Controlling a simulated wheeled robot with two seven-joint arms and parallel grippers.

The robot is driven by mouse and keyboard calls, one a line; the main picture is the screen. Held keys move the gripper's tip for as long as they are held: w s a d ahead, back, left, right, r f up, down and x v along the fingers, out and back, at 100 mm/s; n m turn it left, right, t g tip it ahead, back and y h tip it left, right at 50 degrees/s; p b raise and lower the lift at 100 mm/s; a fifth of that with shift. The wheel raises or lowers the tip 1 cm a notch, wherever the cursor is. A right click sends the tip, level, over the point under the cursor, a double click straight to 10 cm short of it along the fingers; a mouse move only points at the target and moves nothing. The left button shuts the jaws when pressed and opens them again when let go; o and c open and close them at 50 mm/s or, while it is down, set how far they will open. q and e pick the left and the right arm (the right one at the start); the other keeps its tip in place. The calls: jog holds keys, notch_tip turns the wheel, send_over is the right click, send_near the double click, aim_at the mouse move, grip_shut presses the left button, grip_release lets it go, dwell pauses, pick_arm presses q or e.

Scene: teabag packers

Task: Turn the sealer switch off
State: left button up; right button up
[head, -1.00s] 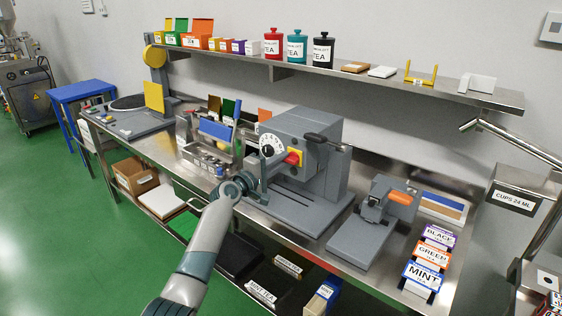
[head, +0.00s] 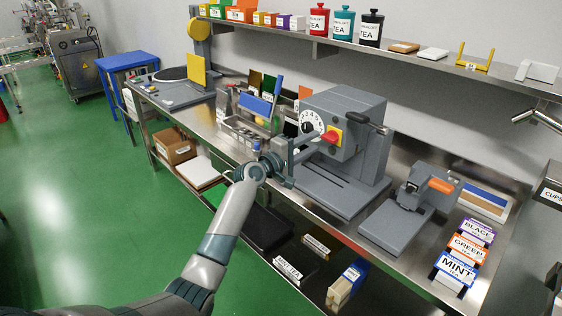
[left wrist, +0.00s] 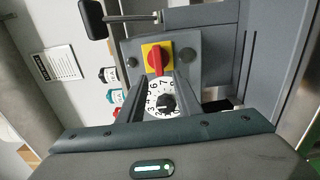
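The sealer (head: 350,125) is a grey machine on the steel bench, with a white numbered dial (head: 311,122) and a red rotary switch (head: 332,137) on a yellow plate. In the left wrist view the red switch handle (left wrist: 159,59) stands near upright in the picture, and the dial (left wrist: 166,101) shows between my fingers. My left gripper (head: 312,145) is in front of the sealer's switch side. Its fingers are apart with nothing between them, and their tips (left wrist: 158,82) point at the switch, seemingly just short of it. My right gripper is out of view.
A black-knobbed lever (head: 366,119) sticks out from the sealer's upper part. A smaller grey device with an orange handle (head: 440,186) stands to its right. A rack with a blue panel (head: 257,106) stands left. A shelf (head: 400,55) with tins runs above.

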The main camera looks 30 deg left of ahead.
pick_arm(q)
jog(key=b+v, duration=0.3)
jog(key=v, duration=1)
notch_tip(320, 180, down, 27)
jog(key=s+a+m+g+y, duration=0.1)
jog(key=g+y, duration=0.2)
jog(key=g, duration=0.1)
jog(key=s+f+m+g+y+b, duration=0.1)
jog(key=s+f, duration=0.4)
jog(key=f, duration=0.4)
jog(key=s+d+f+m+g, duration=0.15)
jog(key=s+f, duration=0.35)
jog(key=f, duration=0.5)
jog(key=s+f+m+g+y+b, duration=0.1)
jog(key=s+f+m+g, duration=0.1)
jog(key=s+f, duration=0.5)
jog(key=s+d+f+m+g+y, duration=0.1)
jog(key=s+d+f+m+g, duration=0.1)
jog(key=s+f, duration=0.75)
jog(key=s+d+f+m+g, duration=0.1)
jog(key=s+f+m+g, duration=0.15)
jog(key=s+f, duration=0.7)
jog(key=s+d+f+m+g, duration=0.1)
jog(key=s+f, duration=0.4)
jog(key=s, duration=0.9)
jog(key=s+d+f+m+g+b, duration=0.1)
jog(key=s+d+f+m, duration=0.3)
jog(key=s, duration=1.1)
jog(key=shift+f+m+g, duration=0.5)
jog(key=shift+m, duration=0.4)
